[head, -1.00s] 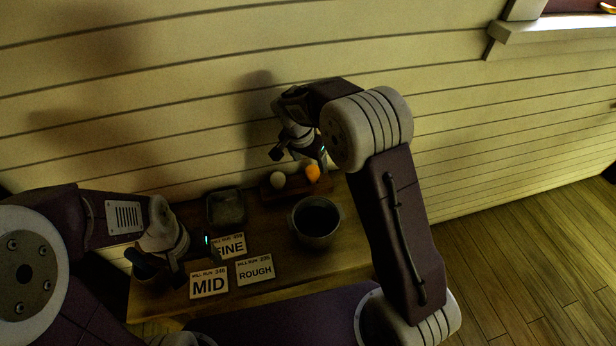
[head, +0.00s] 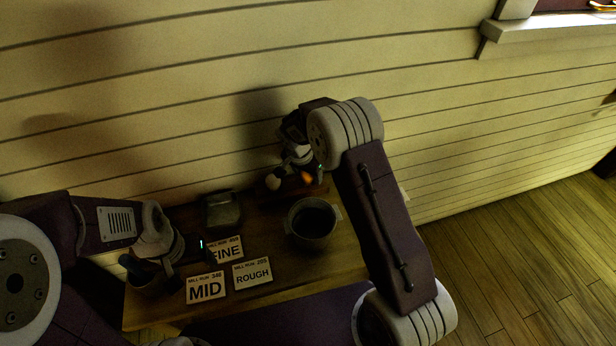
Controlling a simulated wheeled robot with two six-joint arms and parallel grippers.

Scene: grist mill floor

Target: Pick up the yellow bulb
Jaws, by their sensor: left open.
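The yellow bulb (head: 307,177) shows at the back of the wooden table, near the wall, looking orange-yellow and partly hidden. My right gripper (head: 302,173) has come down at the bulb, with a fingertip close to its right side. The other finger is hard to make out, and I cannot tell whether the fingers touch the bulb. A pale bulb (head: 273,183) lies just left of it. My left gripper (head: 172,262) is open, above the front left of the table, beside the cards.
A grey metal pot (head: 313,238) stands in front of the bulbs. A dark square container (head: 222,211) is left of it. Cards marked FINE (head: 226,250), MID (head: 206,288) and ROUGH (head: 252,273) lie at the front left. The plank wall (head: 180,120) rises close behind the table.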

